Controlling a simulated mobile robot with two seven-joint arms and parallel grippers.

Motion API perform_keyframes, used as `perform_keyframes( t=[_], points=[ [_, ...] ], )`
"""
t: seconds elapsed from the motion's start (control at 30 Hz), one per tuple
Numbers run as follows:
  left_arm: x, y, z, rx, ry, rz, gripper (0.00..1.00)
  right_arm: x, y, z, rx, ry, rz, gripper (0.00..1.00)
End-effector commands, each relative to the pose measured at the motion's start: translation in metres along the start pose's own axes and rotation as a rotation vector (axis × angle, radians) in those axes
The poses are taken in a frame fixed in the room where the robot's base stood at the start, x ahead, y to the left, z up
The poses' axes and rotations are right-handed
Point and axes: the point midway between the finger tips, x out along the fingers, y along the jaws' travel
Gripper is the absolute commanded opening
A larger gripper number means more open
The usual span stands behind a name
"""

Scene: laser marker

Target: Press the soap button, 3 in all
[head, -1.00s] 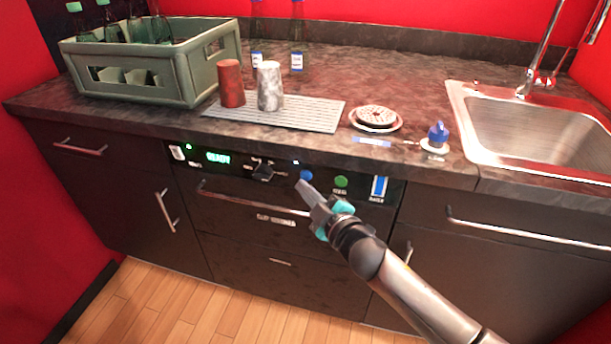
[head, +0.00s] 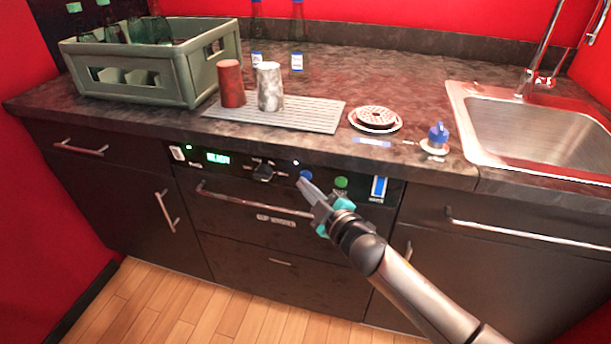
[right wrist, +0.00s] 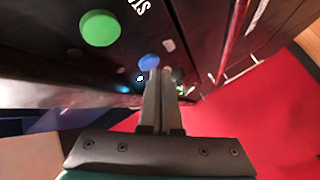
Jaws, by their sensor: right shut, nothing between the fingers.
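A blue button (head: 306,175) sits on the dark front panel, left of a green button (head: 341,182). Their labels are too small to read in the head view. My right gripper (head: 303,183) is shut and empty, its fingertips right at the blue button. In the right wrist view the fingertips (right wrist: 159,73) lie close to the blue button (right wrist: 149,61) and cover its lower edge; I cannot tell whether they touch it. The green button (right wrist: 100,28) is clear of them. My left gripper is not in view.
The panel also has a black knob (head: 263,172), a lit green display (head: 218,157) and a blue-striped gauge (head: 379,187). A drawer handle (head: 252,201) runs below. On the counter are a bottle crate (head: 205,75), two tumblers, a blue-capped item (head: 437,136) and a sink (head: 540,125).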

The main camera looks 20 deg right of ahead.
Motion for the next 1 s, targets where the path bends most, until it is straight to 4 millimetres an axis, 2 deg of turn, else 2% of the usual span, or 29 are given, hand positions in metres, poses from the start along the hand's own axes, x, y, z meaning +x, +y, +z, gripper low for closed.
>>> perform_keyframes(
  t=[1.0],
  points=[
    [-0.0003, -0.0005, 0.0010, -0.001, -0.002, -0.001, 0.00, 0.0056, 0.0041, 0.0045, 0.000, -0.001, 0.000, 0.00]
  ],
)
